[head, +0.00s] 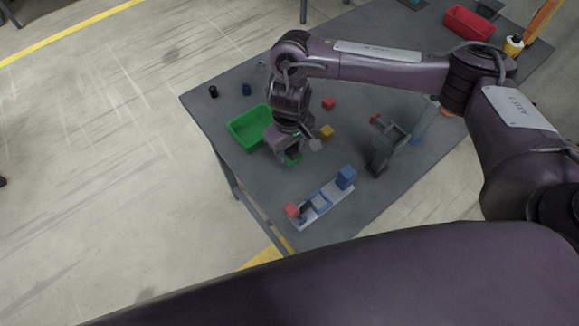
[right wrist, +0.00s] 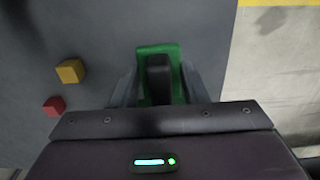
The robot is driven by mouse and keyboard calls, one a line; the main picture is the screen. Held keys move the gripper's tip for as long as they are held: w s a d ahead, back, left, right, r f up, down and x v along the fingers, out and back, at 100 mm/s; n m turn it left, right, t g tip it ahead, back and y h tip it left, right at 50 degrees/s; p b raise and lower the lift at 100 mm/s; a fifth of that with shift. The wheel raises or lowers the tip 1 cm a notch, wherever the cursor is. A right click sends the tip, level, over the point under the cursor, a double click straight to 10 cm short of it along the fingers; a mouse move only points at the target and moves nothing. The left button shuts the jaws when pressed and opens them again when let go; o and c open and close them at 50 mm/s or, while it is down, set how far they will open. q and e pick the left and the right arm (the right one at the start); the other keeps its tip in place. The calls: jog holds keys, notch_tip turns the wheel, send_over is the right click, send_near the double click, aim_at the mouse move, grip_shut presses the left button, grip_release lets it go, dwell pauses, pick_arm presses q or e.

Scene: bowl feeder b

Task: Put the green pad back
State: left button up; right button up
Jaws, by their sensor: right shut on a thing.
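My right gripper (head: 290,152) is low over the grey table, beside the near right side of the green bin (head: 240,136). It is shut on the green pad (head: 294,160), which shows just below the fingers. In the right wrist view, the green pad (right wrist: 158,49) lies between the two fingers, with a dark upright block (right wrist: 159,76) in its middle. The fingers hide part of the pad, and I cannot tell whether it touches the table. My left gripper is not in view.
A light rail (head: 322,205) with a red block (head: 292,210) and a blue block (head: 346,177) lies near the front edge. A yellow cube (head: 327,131) and a red cube (head: 328,103) lie near the gripper.

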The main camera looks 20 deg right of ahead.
jog(key=b, duration=0.1)
send_over(290, 172)
notch_tip(290, 172, down, 5)
jog(key=shift+w+r, duration=0.1)
notch_tip(290, 172, down, 3)
jog(key=shift+a+f+b, duration=0.1)
jog(key=shift+f+b, duration=0.1)
jog(key=shift+b, duration=0.65)
jog(key=shift+f, duration=0.15)
jog(key=shift+f, duration=0.15)
jog(key=o, duration=0.9)
jog(key=shift+o, duration=0.2)
notch_tip(290, 172, up, 12)
jog(key=p, duration=0.4)
